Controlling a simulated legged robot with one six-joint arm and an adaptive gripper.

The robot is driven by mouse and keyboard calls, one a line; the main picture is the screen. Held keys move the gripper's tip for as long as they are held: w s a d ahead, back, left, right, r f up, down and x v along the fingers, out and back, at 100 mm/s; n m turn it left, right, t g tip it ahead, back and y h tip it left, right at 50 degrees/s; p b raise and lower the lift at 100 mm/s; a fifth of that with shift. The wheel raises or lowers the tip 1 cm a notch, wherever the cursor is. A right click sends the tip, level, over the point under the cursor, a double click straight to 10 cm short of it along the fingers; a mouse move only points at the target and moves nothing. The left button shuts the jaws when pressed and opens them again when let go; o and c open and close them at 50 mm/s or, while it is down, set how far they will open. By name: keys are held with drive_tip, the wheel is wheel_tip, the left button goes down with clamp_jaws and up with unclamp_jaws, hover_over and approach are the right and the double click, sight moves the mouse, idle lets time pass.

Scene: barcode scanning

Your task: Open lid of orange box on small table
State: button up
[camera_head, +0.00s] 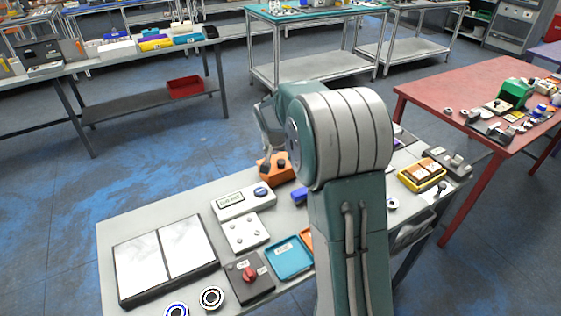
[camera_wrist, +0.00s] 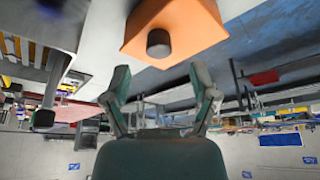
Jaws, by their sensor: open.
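The orange box (camera_head: 268,177) sits near the far edge of the small grey table (camera_head: 188,200), partly hidden by my arm. A dark round knob shows on it. In the wrist view the orange box (camera_wrist: 200,25) is at the top, with the dark knob (camera_wrist: 158,43) on its near face. My gripper (camera_wrist: 160,82) is open and empty, its two fingers apart on either side of the knob's line but short of it. In the head view my gripper (camera_head: 268,128) shows partly behind my arm, above the box. I cannot make out the lid's seam.
A grey box with a blue knob (camera_head: 243,202) and a white panel (camera_head: 245,233) stand left of the orange box. A blue tray (camera_head: 289,258) lies nearer. A yellow tray (camera_head: 410,184) is at the right. A red table (camera_head: 450,90) stands beyond.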

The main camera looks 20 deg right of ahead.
sight(281, 161)
drive_tip(key=x, duration=0.4)
drive_tip(key=shift+f, duration=0.15)
clamp_jaws()
